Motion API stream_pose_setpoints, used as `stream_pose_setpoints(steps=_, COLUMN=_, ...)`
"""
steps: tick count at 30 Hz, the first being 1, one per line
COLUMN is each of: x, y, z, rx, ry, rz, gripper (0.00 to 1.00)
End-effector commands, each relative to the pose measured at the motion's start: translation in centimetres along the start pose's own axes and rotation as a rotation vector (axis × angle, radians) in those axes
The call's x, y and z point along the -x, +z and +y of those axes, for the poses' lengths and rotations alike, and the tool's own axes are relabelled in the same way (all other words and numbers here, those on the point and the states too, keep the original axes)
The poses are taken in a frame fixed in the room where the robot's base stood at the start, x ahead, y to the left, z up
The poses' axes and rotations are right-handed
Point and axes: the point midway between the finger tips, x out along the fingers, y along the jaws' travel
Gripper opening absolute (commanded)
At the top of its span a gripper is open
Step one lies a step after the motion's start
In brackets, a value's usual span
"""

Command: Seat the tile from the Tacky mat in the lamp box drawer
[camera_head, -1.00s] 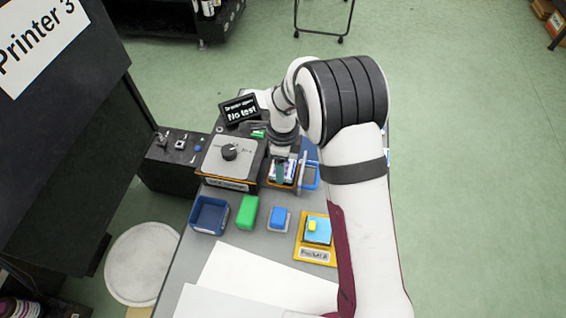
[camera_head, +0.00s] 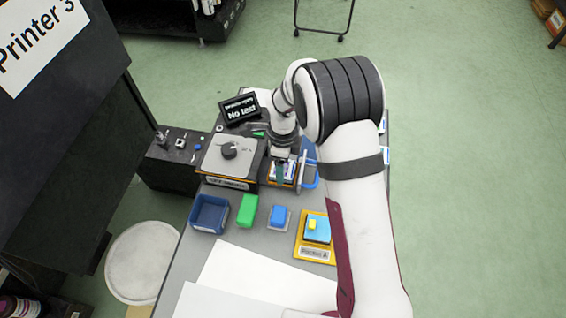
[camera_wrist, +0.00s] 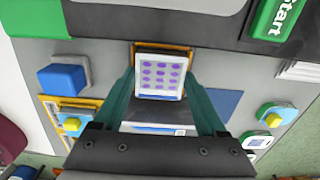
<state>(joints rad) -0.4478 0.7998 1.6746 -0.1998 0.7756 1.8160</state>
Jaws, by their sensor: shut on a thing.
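My gripper (camera_wrist: 162,88) is shut on a white tile (camera_wrist: 160,74) with rows of purple dots, between its teal fingers. In the head view my gripper (camera_head: 281,170) points down beside the grey lamp box (camera_head: 218,157), which has a dark knob. An orange-edged, drawer-like tray (camera_wrist: 146,46) lies at the lamp box's side, right behind the tile. The tile covers much of it, and I cannot tell whether they touch. A flat blue patch (camera_wrist: 222,103) lies by the right finger; I cannot tell whether it is the Tacky mat.
A blue bin (camera_head: 209,215), a green block (camera_head: 247,211) and a blue block (camera_head: 279,216) stand nearby. An orange tray (camera_head: 301,250) holds a blue pad with a yellow knob. A small screen (camera_head: 240,109) reads "No test". White sheets (camera_head: 262,280) cover the near table.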

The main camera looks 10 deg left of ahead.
Motion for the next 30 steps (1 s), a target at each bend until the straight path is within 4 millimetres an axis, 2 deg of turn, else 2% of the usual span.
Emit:
stream_pose_setpoints(steps=11, x=-0.15, y=0.0, z=0.0, rx=0.0, ry=0.0, rz=0.0, gripper=0.1)
stream_pose_setpoints(steps=12, x=-0.15, y=0.0, z=0.0, rx=0.0, ry=0.0, rz=0.0, gripper=0.81)
stream_pose_setpoints(steps=15, x=-0.15, y=0.0, z=0.0, rx=0.0, ry=0.0, rz=0.0, gripper=0.99)
stream_pose_setpoints(steps=30, x=-0.16, y=0.0, z=0.01, rx=0.0, ry=0.001, rz=0.0, gripper=1.0)
